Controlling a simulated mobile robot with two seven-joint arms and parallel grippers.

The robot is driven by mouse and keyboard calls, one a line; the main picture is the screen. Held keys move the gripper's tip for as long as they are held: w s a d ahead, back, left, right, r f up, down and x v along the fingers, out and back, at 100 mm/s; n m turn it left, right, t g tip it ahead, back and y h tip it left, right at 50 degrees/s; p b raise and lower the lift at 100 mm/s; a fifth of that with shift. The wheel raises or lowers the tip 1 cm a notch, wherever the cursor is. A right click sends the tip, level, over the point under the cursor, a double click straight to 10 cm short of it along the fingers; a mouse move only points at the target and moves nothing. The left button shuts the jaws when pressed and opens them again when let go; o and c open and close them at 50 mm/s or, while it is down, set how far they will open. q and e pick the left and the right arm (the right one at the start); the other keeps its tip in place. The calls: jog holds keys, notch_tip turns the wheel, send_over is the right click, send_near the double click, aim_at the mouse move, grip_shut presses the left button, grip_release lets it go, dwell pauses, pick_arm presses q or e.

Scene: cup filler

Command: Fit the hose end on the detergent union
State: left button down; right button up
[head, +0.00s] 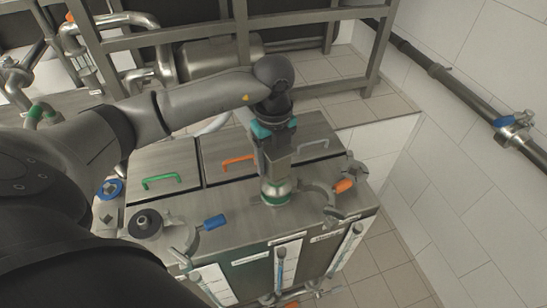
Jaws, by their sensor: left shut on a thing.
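My left gripper (275,160) points down over the steel tank top (243,200). It is shut on a steel piece with a green ring (277,190), which looks like the hose end. The piece is upright, low over the front right of the tank top; whether it touches a union below is hidden. Beside it on the right lies an open steel clamp (322,197) with an orange wing handle (344,185). At the front left is a round fitting with a black top (146,222), near a blue-handled clamp (213,222). I cannot tell which union is the detergent one. My right gripper is not in view.
Lids with a green handle (168,176) and an orange handle (238,161) cover the tank's back. A blue ring (110,189) lies at the left. Labelled level gauges (282,262) line the front. Steel frame bars (230,30) stand behind. Tiled floor is clear at the right.

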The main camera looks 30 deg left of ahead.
pick_arm(q)
jog(key=shift+f+b, duration=0.75)
jog(key=shift+f, duration=0.3)
jog(key=shift+c, duration=2.1)
grip_release()
jog(key=o, duration=0.4)
jog(key=shift+s+f, duration=0.1)
notch_tip(320, 180, up, 15)
jog(key=shift+r+p, duration=0.2)
jog(key=shift+p, duration=0.45)
notch_tip(320, 180, up, 5)
jog(key=p, duration=0.4)
jog(key=shift+p, duration=0.3)
